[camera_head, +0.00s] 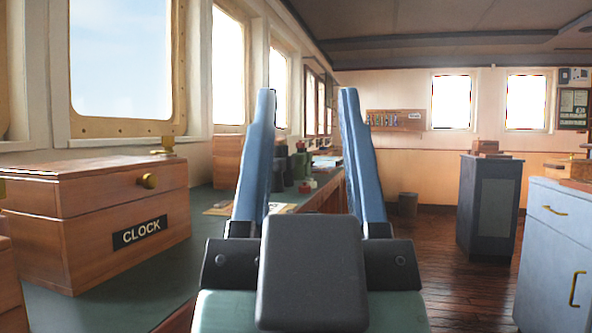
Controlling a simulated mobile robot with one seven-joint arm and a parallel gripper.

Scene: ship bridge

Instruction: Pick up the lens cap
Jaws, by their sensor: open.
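My gripper (308,95) fills the lower middle of the view. Its two blue fingers stand apart, and nothing is held between them. I cannot make out a lens cap anywhere in this view. Several small dark and green objects (300,163) stand on the green counter, seen between and beside the fingers, with a small red and white item (308,186) near them. They are too small to tell apart. My fingers and gripper body hide part of the counter.
A wooden box labelled CLOCK (105,195) stands on the green counter (125,297) at the left, below the windows. A dark cabinet (489,205) and a blue-grey cabinet (553,260) stand at the right.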

